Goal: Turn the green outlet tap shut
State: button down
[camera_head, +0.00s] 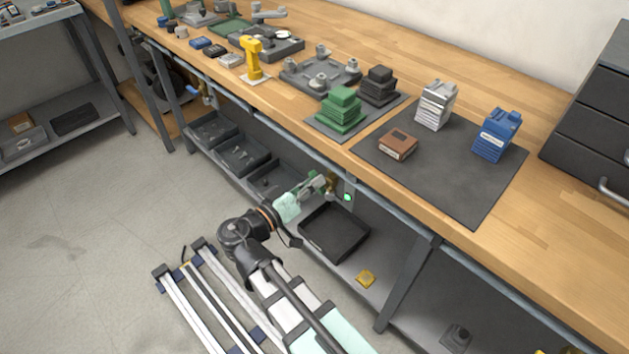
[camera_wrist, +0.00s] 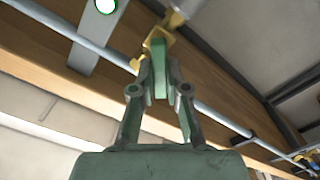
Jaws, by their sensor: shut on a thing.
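The green outlet tap has a green lever (camera_wrist: 158,68) on a brass body (camera_wrist: 162,32), seen in the wrist view below a grey pipe. My gripper (camera_wrist: 158,82) is shut on the green lever, one finger on each side of it. In the head view my gripper (camera_head: 319,184) is under the bench's front edge. The brass body (camera_head: 331,187) shows just right of it there, and the lever is mostly hidden by the fingers.
A grey plate with a lit green lamp (camera_head: 347,197) is close to the right of the tap. The wooden bench (camera_head: 300,140) overhangs it. A black tray (camera_head: 334,232) lies below. A blue-handled tap (camera_wrist: 309,158) is farther along the rail. The floor at left is open.

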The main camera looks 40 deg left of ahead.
jog(key=shift+a+f+n+p, duration=0.15)
jog(key=shift+f+n+p, duration=0.15)
jog(key=shift+n+p, duration=1)
jog(key=shift+a+f+n+p, duration=0.1)
jog(key=shift+f+n+p, duration=0.25)
jog(key=shift+n, duration=1.7)
jog(key=shift+a+f+n+p, duration=0.2)
jog(key=shift+n+p, duration=0.8)
jog(key=shift+n, duration=0.65)
jog(key=shift+f, duration=0.1)
jog(key=c, duration=1.2)
grip_release()
jog(key=shift+o, duration=0.2)
jog(key=s+a, duration=0.2)
jog(key=s, duration=0.9)
jog(key=shift+s, duration=0.35)
